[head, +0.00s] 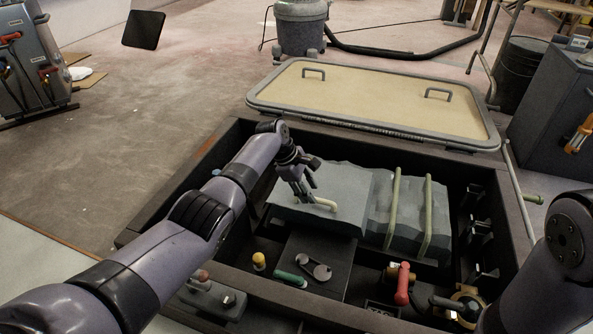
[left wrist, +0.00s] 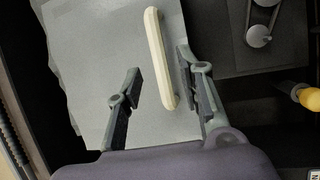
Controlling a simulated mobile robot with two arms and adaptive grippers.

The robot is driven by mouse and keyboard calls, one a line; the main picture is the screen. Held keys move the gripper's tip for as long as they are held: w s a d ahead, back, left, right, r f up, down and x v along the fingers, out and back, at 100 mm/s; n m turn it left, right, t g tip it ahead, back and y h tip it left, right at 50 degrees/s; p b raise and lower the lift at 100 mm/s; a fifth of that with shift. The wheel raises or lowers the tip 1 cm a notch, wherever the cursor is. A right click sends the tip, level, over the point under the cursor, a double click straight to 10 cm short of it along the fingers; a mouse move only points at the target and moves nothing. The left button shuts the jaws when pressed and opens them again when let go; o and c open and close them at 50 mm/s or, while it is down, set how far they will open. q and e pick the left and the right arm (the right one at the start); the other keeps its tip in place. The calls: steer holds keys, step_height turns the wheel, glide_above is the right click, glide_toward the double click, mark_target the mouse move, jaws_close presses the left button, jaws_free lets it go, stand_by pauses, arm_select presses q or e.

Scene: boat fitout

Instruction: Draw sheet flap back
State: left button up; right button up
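A grey sheet (head: 350,186) lies over a bulky block inside the dark open bay. Its flatter left part, the flap, carries a cream bar handle (head: 326,204), and also shows in the left wrist view (left wrist: 90,60). My left gripper (head: 309,196) is over this part, close to the handle. In the left wrist view my left gripper (left wrist: 160,78) is open, and the handle (left wrist: 159,60) appears between its fingers, nearer the right finger. Contact cannot be told. My right arm enters at the lower right; its gripper is out of view.
Two pale green straps (head: 428,215) cross the right part of the sheet. A hatch lid (head: 375,100) lies behind the bay. A red-handled fitting (head: 402,285), a yellow knob (head: 259,260) and a belt with pulleys (head: 316,270) sit in front. The floor at left is mostly clear.

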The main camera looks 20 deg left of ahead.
arm_select(q)
steer(key=v, duration=0.9)
